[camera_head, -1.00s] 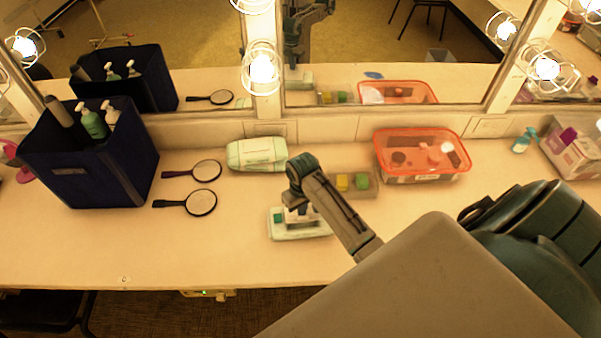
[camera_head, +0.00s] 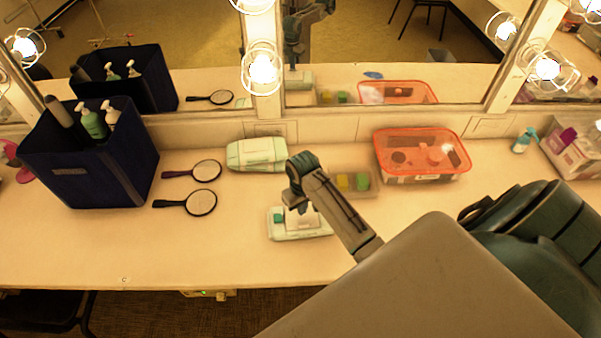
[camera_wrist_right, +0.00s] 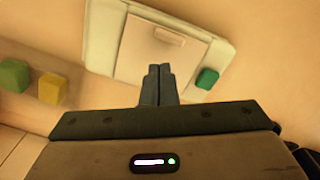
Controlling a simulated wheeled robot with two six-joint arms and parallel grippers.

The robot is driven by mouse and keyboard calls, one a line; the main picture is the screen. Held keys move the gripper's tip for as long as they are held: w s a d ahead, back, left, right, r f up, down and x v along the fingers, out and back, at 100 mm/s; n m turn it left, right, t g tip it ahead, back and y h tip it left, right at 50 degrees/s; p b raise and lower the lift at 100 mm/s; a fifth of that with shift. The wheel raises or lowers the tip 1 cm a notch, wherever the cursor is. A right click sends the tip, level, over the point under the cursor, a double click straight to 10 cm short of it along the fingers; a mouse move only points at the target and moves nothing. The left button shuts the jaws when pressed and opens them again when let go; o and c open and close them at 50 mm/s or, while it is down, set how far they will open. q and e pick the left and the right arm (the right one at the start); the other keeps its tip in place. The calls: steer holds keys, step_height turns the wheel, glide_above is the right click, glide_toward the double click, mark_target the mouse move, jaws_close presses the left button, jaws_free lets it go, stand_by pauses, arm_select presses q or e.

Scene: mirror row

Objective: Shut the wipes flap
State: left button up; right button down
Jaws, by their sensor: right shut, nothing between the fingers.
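A pale wipes pack (camera_head: 312,231) lies flat near the middle of the counter, under my right arm. In the right wrist view the pack (camera_wrist_right: 215,53) shows a pale rectangular flap panel (camera_wrist_right: 148,48) lying over its top, with a teal-green piece (camera_wrist_right: 207,78) beside it. I cannot tell whether the panel is fully pressed down. My right gripper (camera_wrist_right: 158,72) is shut and empty, its fingertips over the near side of the panel; contact is unclear. The right gripper also shows in the head view (camera_head: 298,207), partly hidden by its wrist. My left gripper is out of view.
A second pale green pack (camera_head: 257,153) lies behind. A small tray (camera_head: 352,190) with yellow and green blocks and an orange-rimmed bin (camera_head: 421,178) stand to the right. Two hand mirrors (camera_head: 201,202) and a navy box (camera_head: 95,175) are left. The front-left counter is clear.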

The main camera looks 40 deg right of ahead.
step_height(320, 180, up, 6)
steer(key=shift+f, duration=0.2)
stand_by(0.4)
stand_by(0.4)
